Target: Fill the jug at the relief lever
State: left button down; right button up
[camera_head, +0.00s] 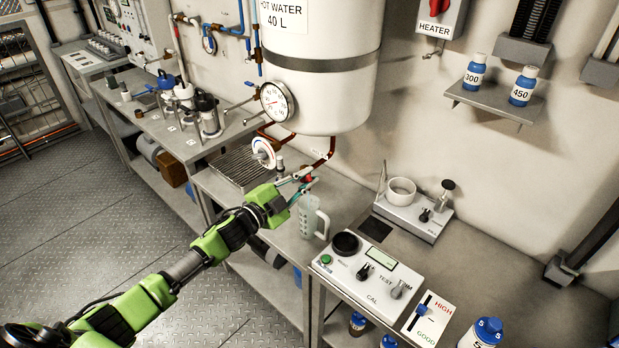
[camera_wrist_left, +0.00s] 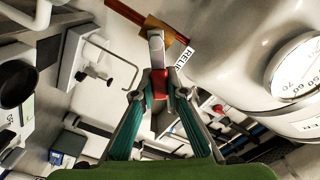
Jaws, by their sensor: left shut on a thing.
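My left gripper (camera_head: 306,181) reaches in below the white hot water tank (camera_head: 320,85). In the left wrist view its fingertips (camera_wrist_left: 160,88) are shut on the red relief lever (camera_wrist_left: 159,78), under a brass valve body (camera_wrist_left: 160,30). A label partly reading "RELI" (camera_wrist_left: 184,66) is beside it. The clear, pale jug (camera_head: 312,217) with a white handle stands upright on the bench just below the gripper, apart from it. I cannot tell whether there is water in it. My right gripper is in neither view.
A round gauge (camera_head: 276,102) sits on the tank. A slotted drain grille (camera_head: 243,167) lies left of the jug. A test unit (camera_head: 366,270) and a cup stand (camera_head: 413,212) are to the right. Blue-capped bottles stand on a wall shelf (camera_head: 493,101).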

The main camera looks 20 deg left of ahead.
pick_arm(q)
jog(key=shift+w+a+r+n+p, duration=0.1)
jog(key=shift+a+r+n+p, duration=0.25)
jog(key=shift+n, duration=0.55)
jog(key=shift+w+a+r+n+p, duration=0.1)
jog(key=shift+a+r+n+p, duration=0.2)
jog(key=shift+n, duration=0.6)
jog(key=shift+f, duration=0.1)
jog(key=c, duration=2)
grip_release()
jog(key=v, duration=1.2)
jog(key=shift+d, duration=0.1)
